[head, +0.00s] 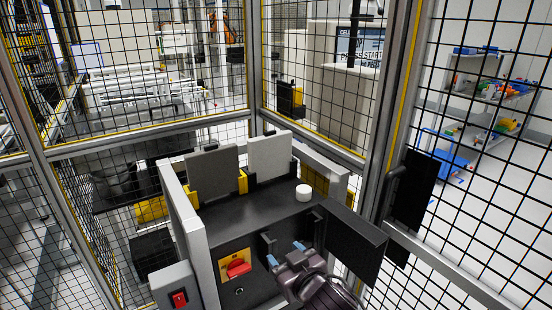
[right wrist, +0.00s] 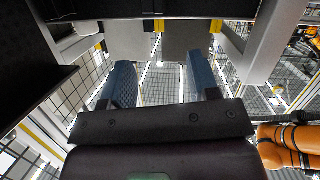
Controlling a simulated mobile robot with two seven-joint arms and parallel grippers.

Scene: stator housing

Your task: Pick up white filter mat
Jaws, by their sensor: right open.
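The white filter mat (head: 270,157) stands upright as a pale panel at the back of a dark machine top, on the right of a grey panel (head: 212,172). It also shows in the right wrist view (right wrist: 128,40), where the picture looks upside down. My right gripper (head: 285,253) is in front of and below the machine top, apart from the mat. Its two blue fingers (right wrist: 162,78) are spread with nothing between them. The mat's lower edge is partly hidden by a black and yellow holder. My left gripper is not in view.
A white cylinder (head: 303,193) stands on the dark machine top (head: 245,213). Light side walls flank it, and a black panel (head: 352,238) sticks out beside my right gripper. A red switch (head: 238,267) is on the front. Mesh fencing surrounds the station.

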